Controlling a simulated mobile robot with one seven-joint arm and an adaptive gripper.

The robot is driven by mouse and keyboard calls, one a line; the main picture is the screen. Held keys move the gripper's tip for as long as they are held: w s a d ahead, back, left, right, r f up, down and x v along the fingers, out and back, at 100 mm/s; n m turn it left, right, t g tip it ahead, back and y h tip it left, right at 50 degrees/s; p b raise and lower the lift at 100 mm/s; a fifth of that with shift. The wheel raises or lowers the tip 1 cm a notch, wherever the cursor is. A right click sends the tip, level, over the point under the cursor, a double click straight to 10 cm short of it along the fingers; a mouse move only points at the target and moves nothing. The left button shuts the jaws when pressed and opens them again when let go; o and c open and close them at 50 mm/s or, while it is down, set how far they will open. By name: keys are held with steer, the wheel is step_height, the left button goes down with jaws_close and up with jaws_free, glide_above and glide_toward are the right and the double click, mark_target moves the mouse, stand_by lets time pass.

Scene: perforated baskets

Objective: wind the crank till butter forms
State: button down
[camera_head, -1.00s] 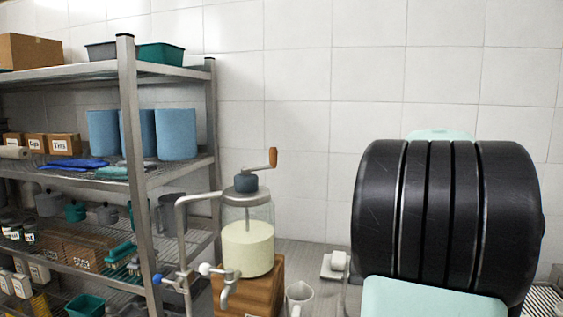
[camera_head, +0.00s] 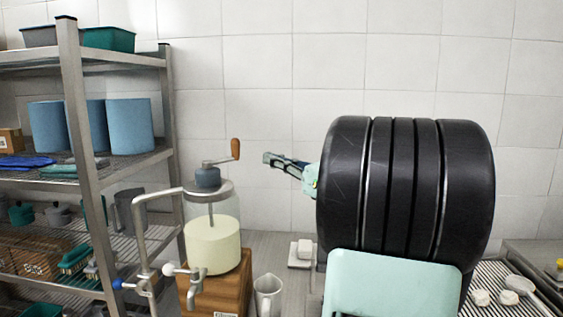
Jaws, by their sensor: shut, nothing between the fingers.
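The butter churn is a glass jar (camera_head: 212,244) of pale cream-coloured liquid with a grey lid, standing on a wooden block (camera_head: 222,292). A metal crank (camera_head: 216,162) sticks out to the right from the dark hub on top and ends in an upright wooden handle (camera_head: 235,149). My gripper (camera_head: 267,158) is shut and empty, a short way right of the handle and apart from it, pointing left. My large black arm link fills the right side and hides the rest of the arm and part of the counter.
A metal tap with pipes (camera_head: 146,225) stands just left of the jar. A shelf rack (camera_head: 88,180) with blue rolls and bins is at left.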

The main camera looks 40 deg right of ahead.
steer(key=x, duration=0.8)
steer(key=shift+w+p, duration=0.35)
steer(key=shift+p, duration=0.1)
steer(key=shift+a+r, duration=0.1)
steer(key=shift+w+n+y+p, duration=0.3)
steer(key=shift+n+y+p, duration=0.1)
steer(key=shift+y+p, duration=0.3)
